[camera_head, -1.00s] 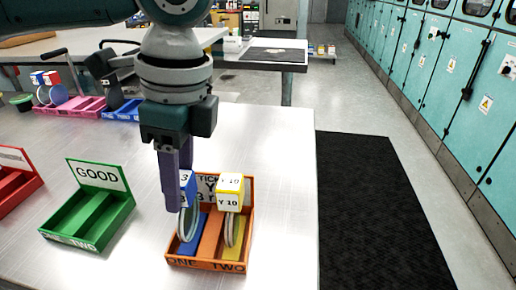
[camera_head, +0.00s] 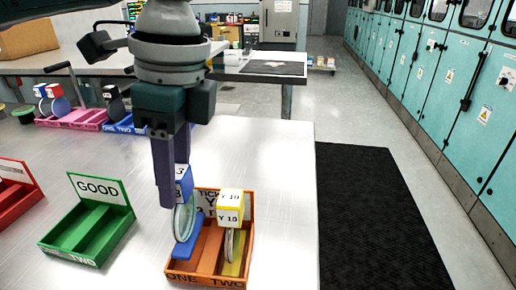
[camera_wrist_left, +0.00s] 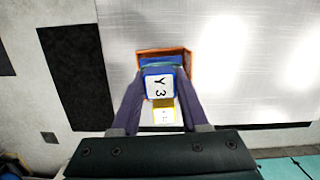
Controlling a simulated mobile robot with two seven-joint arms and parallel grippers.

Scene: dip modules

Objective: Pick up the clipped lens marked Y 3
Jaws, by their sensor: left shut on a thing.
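My left gripper (camera_head: 167,200) is shut on the blue-edged cube clip (camera_head: 184,183) of the lens marked Y 3. The mark Y 3 shows clearly on the clip in the left wrist view (camera_wrist_left: 160,87). The round clear lens (camera_head: 184,222) hangs upright below the clip. A long blue piece (camera_head: 187,249) is at the lens's foot and looks raised over the left side of the orange tray (camera_head: 207,281). A yellow clip marked Y 10 (camera_head: 229,208), with its lens, stands in the tray's right slot. My right gripper is out of view.
A green tray marked GOOD (camera_head: 97,187) stands to the left, with a red tray (camera_head: 14,190) beyond it. Pink (camera_head: 80,120) and blue (camera_head: 122,125) trays stand at the back. Bare table lies between the green and orange trays.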

